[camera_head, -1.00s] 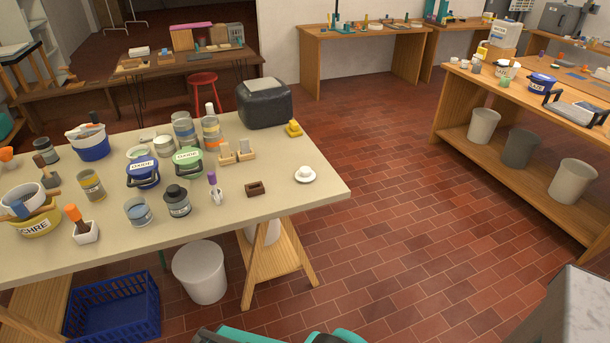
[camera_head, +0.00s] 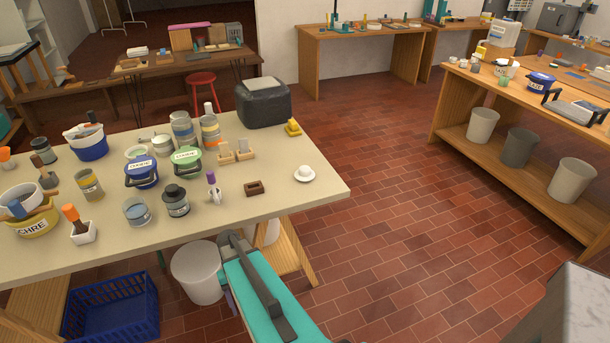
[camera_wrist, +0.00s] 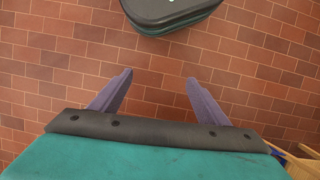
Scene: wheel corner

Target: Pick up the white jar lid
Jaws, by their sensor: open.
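The white jar lid (camera_head: 304,174) is a small round white disc with a raised knob in its middle. It lies on the pale worktable (camera_head: 262,208) near its right corner, in the head view. The lid does not show in the wrist view. My gripper (camera_wrist: 158,78) is open in the wrist view, with two purple-grey fingers spread apart and nothing between them. It points at the red tiled floor. In the head view my teal and dark arm reaches up below the table's front edge, and the fingertips cannot be made out there.
A brown block (camera_head: 254,188) lies left of the lid, and a yellow object (camera_head: 292,127) stands behind it. Several cans and buckets crowd the table's left and middle. A white bin (camera_head: 197,272) and wooden trestle legs stand beneath. Open floor lies to the right.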

